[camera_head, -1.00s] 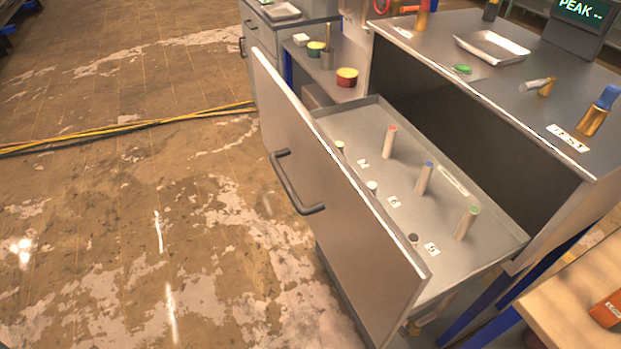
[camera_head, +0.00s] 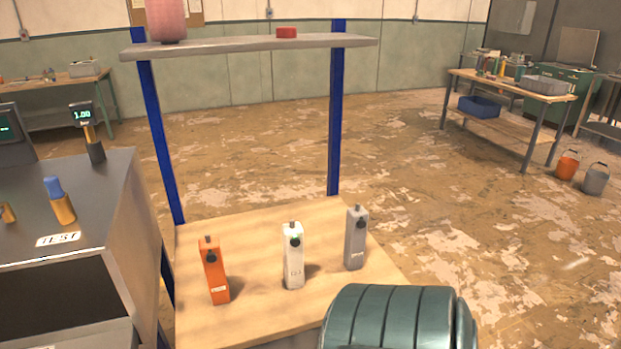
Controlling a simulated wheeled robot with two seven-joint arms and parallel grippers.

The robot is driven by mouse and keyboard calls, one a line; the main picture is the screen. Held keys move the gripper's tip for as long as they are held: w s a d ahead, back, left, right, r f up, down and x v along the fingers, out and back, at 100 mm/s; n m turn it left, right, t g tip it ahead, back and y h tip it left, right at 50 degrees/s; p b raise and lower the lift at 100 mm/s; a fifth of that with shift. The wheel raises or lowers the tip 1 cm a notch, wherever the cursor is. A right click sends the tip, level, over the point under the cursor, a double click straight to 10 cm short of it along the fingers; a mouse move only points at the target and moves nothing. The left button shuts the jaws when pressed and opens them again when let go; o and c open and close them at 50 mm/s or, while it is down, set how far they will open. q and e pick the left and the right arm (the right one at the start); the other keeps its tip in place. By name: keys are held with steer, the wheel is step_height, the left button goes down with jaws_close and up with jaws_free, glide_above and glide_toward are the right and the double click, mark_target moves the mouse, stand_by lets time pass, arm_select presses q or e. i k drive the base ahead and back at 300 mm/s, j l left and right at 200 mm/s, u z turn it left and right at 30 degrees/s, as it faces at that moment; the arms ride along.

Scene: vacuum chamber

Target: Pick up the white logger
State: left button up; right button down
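The white logger (camera_head: 293,262) stands upright on a light wooden table, between an orange logger (camera_head: 215,274) on its left and a grey logger (camera_head: 355,240) on its right. It has a dark round knob on its upper front and a small label lower down. Nothing touches it. A dark green-grey rounded part, which seems to be my own arm, covers the table's front right corner. Neither of my grippers is in view.
The wooden table (camera_head: 250,235) has blue posts carrying a grey shelf (camera_head: 240,46) above its back, with a pink cylinder (camera_head: 166,20) and a red piece (camera_head: 286,32) on it. A metal cabinet (camera_head: 120,215) with a TEST label adjoins on the left. Open floor lies behind.

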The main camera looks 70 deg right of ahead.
mark_target(294, 263)
steer(key=z, duration=2.1)
